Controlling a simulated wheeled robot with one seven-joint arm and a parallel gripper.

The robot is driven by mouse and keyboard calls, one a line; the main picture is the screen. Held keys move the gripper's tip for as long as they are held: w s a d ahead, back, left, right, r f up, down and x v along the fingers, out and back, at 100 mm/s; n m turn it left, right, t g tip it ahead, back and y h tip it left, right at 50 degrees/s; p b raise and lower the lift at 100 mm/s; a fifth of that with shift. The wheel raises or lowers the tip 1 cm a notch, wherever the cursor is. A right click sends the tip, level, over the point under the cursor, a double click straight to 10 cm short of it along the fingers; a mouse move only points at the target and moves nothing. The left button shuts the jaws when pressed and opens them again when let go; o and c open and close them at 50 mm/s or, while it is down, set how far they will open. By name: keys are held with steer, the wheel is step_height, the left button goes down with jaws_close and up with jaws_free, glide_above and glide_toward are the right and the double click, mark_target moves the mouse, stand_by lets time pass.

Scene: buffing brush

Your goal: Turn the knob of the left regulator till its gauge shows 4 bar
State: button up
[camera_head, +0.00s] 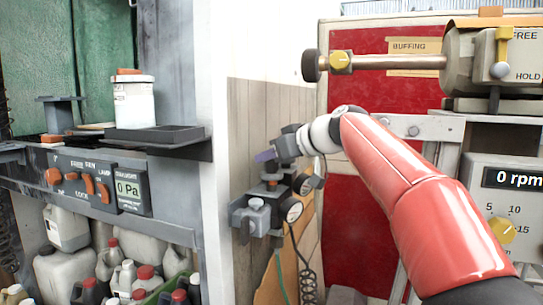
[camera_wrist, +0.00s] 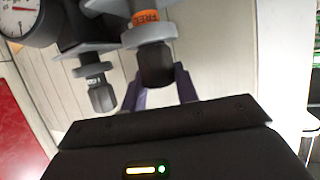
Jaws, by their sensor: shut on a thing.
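Two grey regulators are mounted on the wall. In the head view, one regulator (camera_head: 256,218) is lower left, and the other (camera_head: 271,184), with an orange band, is behind it to the right, under my gripper (camera_head: 266,156). In the wrist view, the purple fingers of my gripper (camera_wrist: 160,91) are on both sides of the dark knob (camera_wrist: 156,66) below an orange collar (camera_wrist: 145,17) lettered FREE, and shut on it. The other dark knob (camera_wrist: 102,98) is free to the left. A white gauge (camera_wrist: 22,15) is cut off by the corner; its reading is unclear.
Two small dark gauges (camera_head: 292,210) sit beside the regulators, with a coiled black hose (camera_head: 307,275) below. A shelf with a black tray (camera_head: 155,135) and a white tub (camera_head: 134,101) is to the left. The buffing machine (camera_head: 490,60) stands to the right, its display showing 0 rpm.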

steer(key=shift+s, duration=0.1)
steer(key=m+t+h, duration=0.1)
steer(key=m+t+h+p, duration=0.1)
steer(key=m, duration=0.1)
steer(key=shift+a+r+h, duration=0.15)
steer(key=shift+r+h, duration=0.05)
steer(key=shift+h, duration=0.1)
steer(key=shift+m+t+h+p, duration=0.9)
steer(key=shift+m+h+p, duration=0.1)
steer(key=shift+m, duration=0.1)
steer(key=shift+m+t+h, duration=0.3)
steer(key=shift+m+h, duration=0.4)
steer(key=shift+h, duration=0.1)
steer(key=m+h, duration=0.1)
steer(key=m+h+b, duration=0.1)
steer(key=h, duration=0.1)
steer(key=shift+f+m+t, duration=0.3)
steer(key=shift+f, duration=0.05)
steer(key=shift+r+m+h+b, duration=0.15)
steer(key=shift+m+h+b, duration=0.75)
steer(key=shift+m+h, duration=1.2)
steer(key=shift+g, duration=0.4)
steer(key=o, duration=1)
